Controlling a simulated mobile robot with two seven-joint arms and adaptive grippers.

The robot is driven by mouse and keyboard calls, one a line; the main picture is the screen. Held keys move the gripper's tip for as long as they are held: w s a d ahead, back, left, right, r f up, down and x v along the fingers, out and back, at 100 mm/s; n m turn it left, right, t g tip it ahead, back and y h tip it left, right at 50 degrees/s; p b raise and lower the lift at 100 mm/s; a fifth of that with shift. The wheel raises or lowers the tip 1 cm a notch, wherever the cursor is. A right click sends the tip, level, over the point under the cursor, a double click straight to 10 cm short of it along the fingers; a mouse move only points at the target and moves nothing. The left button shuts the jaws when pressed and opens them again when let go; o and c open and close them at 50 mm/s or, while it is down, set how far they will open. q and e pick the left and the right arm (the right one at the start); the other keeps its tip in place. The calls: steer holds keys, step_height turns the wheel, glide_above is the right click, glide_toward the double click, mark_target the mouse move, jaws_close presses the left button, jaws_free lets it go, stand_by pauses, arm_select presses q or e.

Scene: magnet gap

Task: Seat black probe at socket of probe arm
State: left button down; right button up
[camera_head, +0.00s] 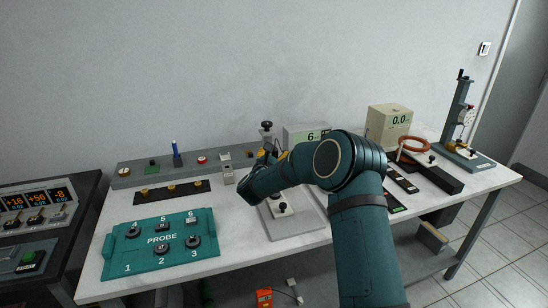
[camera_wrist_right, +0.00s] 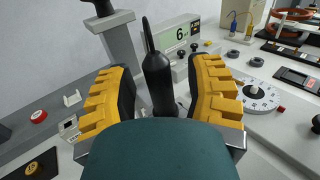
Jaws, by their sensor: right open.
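The black probe (camera_wrist_right: 158,75) stands nearly upright in the right wrist view, its thin tip pointing up. It is between the yellow fingers of my right gripper (camera_wrist_right: 164,88), which are open with a gap visible on both sides. The probe's lower end is hidden behind a dark teal part in the foreground, so I cannot tell what it rests in. In the head view my right gripper (camera_head: 262,156) is beside a grey stand with a black knob (camera_head: 267,126), and my arm hides the probe. The socket of the probe arm cannot be made out. My left gripper is not in view.
A teal PROBE tray (camera_head: 128,250) with several dark round pieces lies at the front left. A grey strip (camera_head: 130,172) with small parts runs along the back. A display box (camera_head: 296,133) stands behind my arm. A gauge stand (camera_head: 459,110) is at the far right.

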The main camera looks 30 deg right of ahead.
steer(key=v, duration=1.2)
stand_by(0.3)
